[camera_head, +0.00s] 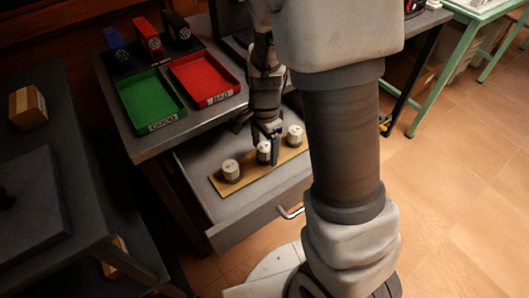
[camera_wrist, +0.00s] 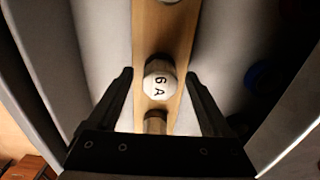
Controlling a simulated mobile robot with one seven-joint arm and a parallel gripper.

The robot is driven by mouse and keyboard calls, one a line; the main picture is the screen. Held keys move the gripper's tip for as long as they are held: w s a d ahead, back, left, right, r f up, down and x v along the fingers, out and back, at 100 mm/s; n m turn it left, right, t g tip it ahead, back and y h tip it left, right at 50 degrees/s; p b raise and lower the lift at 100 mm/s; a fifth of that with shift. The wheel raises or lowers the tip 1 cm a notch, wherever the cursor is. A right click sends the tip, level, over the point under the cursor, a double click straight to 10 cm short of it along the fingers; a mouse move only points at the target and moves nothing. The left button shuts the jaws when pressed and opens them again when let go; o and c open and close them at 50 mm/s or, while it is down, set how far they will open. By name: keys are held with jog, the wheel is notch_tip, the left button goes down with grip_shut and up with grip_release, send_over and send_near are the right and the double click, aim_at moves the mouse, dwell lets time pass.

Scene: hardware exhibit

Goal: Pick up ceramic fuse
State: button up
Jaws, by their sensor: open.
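Several white ceramic fuses stand in a row on a wooden strip (camera_head: 247,176) in the open drawer: a left fuse (camera_head: 231,172), a middle fuse (camera_head: 263,154) and a right fuse (camera_head: 295,136). My gripper (camera_head: 268,135) is open at the middle fuse and partly covers it in the head view. In the wrist view, a white fuse top marked "6 A" (camera_wrist: 159,82) lies between the spread fingers of my gripper (camera_wrist: 159,74), with gaps on both sides. A brownish piece (camera_wrist: 155,122) shows nearer the gripper's base; I cannot tell what it is.
The grey drawer (camera_head: 247,214) is pulled out, with a handle (camera_head: 290,212) in front. Floor is open at right.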

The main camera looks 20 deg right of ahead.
aim_at(264, 146)
grip_shut()
jog(key=shift+r, duration=0.15)
notch_tip(264, 146, up, 4)
jog(key=shift+f+p, duration=0.1)
jog(key=shift+p, duration=1.1)
jog(key=s+d+r+p, duration=0.3)
jog(key=s+d+r, duration=0.2)
jog(key=d, duration=0.5)
notch_tip(264, 146, up, 2)
jog(key=shift+s+d, duration=0.2)
